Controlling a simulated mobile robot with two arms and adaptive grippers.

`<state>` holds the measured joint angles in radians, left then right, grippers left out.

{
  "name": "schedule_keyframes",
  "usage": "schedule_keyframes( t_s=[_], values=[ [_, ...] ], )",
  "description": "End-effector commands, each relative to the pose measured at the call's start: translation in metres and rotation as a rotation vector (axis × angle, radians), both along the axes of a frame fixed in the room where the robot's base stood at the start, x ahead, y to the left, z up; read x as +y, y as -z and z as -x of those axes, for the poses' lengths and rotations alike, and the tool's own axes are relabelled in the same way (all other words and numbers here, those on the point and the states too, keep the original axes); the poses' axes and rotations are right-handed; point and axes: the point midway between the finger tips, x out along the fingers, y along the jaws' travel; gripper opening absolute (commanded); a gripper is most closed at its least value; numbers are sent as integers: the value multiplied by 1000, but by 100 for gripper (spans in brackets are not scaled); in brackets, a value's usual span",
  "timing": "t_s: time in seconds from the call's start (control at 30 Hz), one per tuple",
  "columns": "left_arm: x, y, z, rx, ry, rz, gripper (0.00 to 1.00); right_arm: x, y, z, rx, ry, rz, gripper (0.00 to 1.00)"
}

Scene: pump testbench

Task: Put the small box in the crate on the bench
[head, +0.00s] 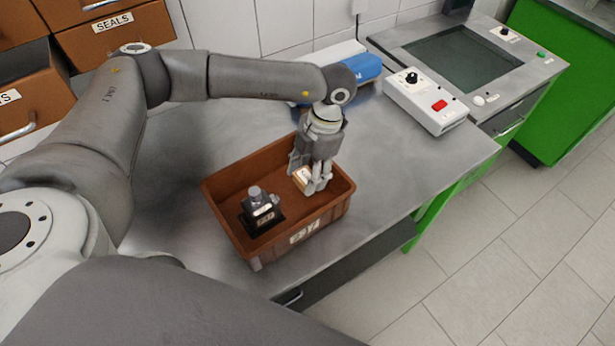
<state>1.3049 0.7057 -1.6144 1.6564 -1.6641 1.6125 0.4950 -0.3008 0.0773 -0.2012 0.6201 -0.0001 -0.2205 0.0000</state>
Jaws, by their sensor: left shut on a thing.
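The brown crate (226,234) stands on the grey metal bench (400,165), near its front edge. My left gripper (315,187) points down inside the right part of the crate. It is shut on the small box (302,177), a light brown box with a white label, partly hidden by the fingers. The box is within the crate's walls; I cannot tell whether it touches the crate floor. My right gripper is not in view.
A black device (261,210) with a grey knob stands in the crate's left part. Drawers (110,30) hang at upper left. Bare bench lies right of the crate.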

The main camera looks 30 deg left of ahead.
Motion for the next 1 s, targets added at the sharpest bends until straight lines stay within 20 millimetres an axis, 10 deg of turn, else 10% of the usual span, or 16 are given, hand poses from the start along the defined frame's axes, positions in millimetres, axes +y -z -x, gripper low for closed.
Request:
schedule_keyframes(
  t_s=[0.63,0.67,0.8,1.0],
  values=[
    [1,38,-2,1,-2,0,25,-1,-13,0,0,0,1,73],
    [1,37,-2,1,-2,0,50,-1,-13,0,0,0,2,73],
    [1,36,-2,1,-2,0,68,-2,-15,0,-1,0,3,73],
    [1,36,-2,1,-2,0,70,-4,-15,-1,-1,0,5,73]
  ],
)
